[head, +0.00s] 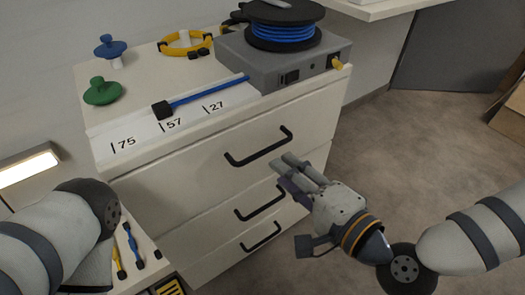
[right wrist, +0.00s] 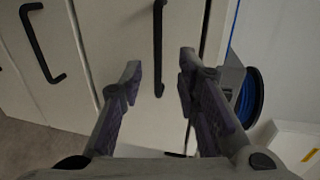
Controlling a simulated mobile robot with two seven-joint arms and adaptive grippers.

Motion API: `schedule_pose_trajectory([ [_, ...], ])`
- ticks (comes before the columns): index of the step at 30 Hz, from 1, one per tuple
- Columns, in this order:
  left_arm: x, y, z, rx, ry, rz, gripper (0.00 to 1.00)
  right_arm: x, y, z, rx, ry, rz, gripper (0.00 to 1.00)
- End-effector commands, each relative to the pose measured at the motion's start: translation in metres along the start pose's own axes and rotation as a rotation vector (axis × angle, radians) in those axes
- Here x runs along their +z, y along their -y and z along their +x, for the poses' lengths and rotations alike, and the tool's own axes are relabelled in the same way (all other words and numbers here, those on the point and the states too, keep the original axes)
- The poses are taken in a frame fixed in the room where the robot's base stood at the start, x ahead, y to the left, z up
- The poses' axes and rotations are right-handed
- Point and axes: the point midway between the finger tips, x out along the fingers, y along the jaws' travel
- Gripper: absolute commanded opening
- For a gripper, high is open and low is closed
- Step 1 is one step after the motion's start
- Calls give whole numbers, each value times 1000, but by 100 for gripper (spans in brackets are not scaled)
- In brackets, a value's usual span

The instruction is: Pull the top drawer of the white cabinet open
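The white cabinet (head: 175,187) has a stack of drawers with black bar handles. The top drawer (head: 190,160) looks flush with the front. Its black handle (head: 262,149) shows in the head view and, running upright, in the right wrist view (right wrist: 158,45). My right gripper (head: 292,170) is in front of the cabinet, near the right end of that handle. In the right wrist view its fingers (right wrist: 160,75) are spread, and the handle appears in the gap between them; I see no contact. My left arm shows at the left edge, but its gripper is out of view.
Two lower handles (head: 259,203) (head: 260,237) stick out below. On top stand a grey box (head: 275,72) with a blue cable reel (head: 284,32), a blue screwdriver-like tool (head: 205,92), and green (head: 102,92) and blue (head: 110,47) knobs.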

Motion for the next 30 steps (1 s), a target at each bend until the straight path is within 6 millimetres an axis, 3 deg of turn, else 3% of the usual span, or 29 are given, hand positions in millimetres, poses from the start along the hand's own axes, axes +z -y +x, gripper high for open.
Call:
schedule_pose_trajectory([
  [6,-1,0,6,0,7,0,40,1,-3,56,3,1,-3,30],
  [12,-2,0,8,0,10,0,40,1,-3,86,6,2,-1,30],
  [21,-2,0,9,0,10,0,40,1,-2,92,6,2,-1,30],
  [22,-2,0,9,0,10,0,40,1,-2,92,6,2,-1,28],
  [26,-2,0,9,0,10,0,40,1,-2,92,6,2,-2,0],
  [30,-2,0,9,0,10,0,40,1,-2,92,6,2,-2,0],
])
